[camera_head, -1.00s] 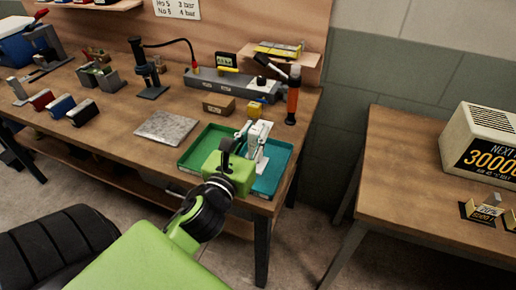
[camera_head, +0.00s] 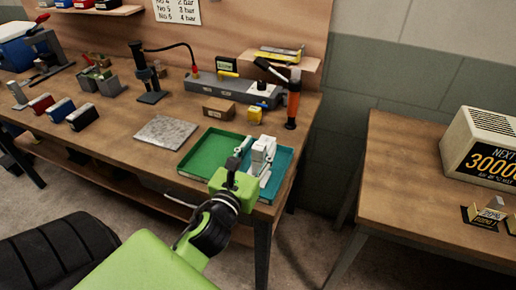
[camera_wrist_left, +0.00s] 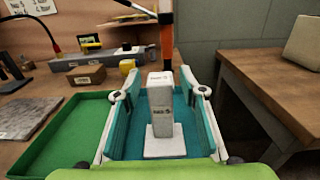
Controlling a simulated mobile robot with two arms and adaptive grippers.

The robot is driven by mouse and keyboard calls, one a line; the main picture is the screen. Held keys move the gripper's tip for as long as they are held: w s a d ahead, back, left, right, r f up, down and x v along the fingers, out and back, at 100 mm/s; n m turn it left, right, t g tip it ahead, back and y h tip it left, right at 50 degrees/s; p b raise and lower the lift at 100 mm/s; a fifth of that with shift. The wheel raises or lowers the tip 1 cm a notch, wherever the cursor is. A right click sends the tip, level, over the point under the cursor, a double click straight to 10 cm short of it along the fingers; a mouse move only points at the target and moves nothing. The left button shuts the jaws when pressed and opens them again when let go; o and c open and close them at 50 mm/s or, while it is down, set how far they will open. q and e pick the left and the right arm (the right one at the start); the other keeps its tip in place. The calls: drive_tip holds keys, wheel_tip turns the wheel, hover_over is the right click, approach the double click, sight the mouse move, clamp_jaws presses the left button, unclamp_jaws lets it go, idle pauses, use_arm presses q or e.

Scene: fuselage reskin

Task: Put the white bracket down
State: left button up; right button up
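The white bracket (camera_head: 263,150) stands upright on its flat foot in the teal section (camera_head: 281,166) of a shallow tray. In the left wrist view the bracket (camera_wrist_left: 161,108) is centred between the two fingers of my left gripper (camera_wrist_left: 160,90). Gaps show between the bracket and both finger pads, so the gripper is open. In the head view my left gripper (camera_head: 252,156) is at the near side of the bracket, and its fingers are partly hidden. My right gripper is not in view.
The green section (camera_head: 211,150) of the tray is empty. A grey plate (camera_head: 166,132), a cardboard box (camera_head: 218,107), a yellow block (camera_head: 254,115) and an orange-handled tool (camera_head: 292,102) are on the bench nearby. A second table (camera_head: 400,170) stands at the right, past a gap.

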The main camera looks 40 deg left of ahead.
use_arm(q)
drive_tip(key=shift+s, duration=0.1)
drive_tip(key=b+v, duration=0.1)
drive_tip(key=v, duration=0.4)
drive_tip(key=shift+s+d+f, duration=0.1)
drive_tip(key=shift+s, duration=0.05)
drive_tip(key=p+v, duration=0.1)
drive_tip(key=v, duration=0.5)
drive_tip(key=shift+s+r, duration=0.2)
drive_tip(key=shift+s, duration=0.05)
drive_tip(key=shift+d+f, duration=0.1)
